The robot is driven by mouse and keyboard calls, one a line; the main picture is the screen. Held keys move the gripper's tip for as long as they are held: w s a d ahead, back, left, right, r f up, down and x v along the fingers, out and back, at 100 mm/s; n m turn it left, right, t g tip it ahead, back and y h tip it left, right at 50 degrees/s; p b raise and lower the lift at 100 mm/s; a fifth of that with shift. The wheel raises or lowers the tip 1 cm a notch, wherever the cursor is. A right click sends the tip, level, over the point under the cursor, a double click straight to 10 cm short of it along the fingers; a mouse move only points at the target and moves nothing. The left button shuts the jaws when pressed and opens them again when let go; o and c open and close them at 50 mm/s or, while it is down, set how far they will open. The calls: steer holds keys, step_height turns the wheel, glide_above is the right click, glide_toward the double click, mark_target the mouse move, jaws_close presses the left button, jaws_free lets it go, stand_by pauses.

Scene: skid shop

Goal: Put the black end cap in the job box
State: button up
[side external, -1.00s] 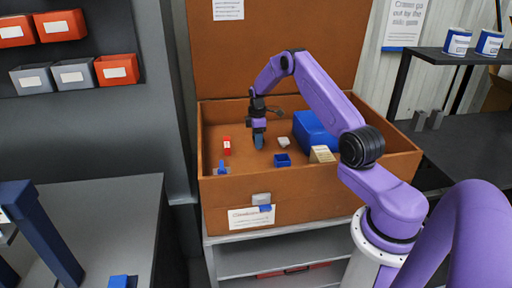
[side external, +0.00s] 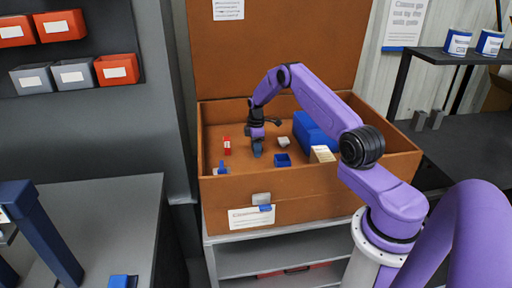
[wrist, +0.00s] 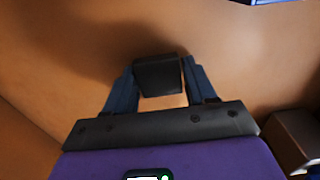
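The job box (side external: 330,184) is a large open orange-brown chest with its lid raised, in the middle of the side view. My gripper (side external: 257,153) is inside it, pointing down, low over the left-middle part of its floor. In the wrist view my gripper (wrist: 159,82) has its two blue fingers against both sides of the black end cap (wrist: 158,76), a dark block between the fingertips. The cap is close above or on the brown floor; I cannot tell which. In the side view the cap cannot be made out.
Inside the box are a red item (side external: 227,146), a small blue item (side external: 221,168), a blue open bin (side external: 283,160), a whitish piece (side external: 283,142), a tan carton (side external: 321,154) and a large blue case (side external: 316,134). The box walls stand around my gripper.

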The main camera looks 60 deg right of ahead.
steer(key=shift+o, duration=1.2)
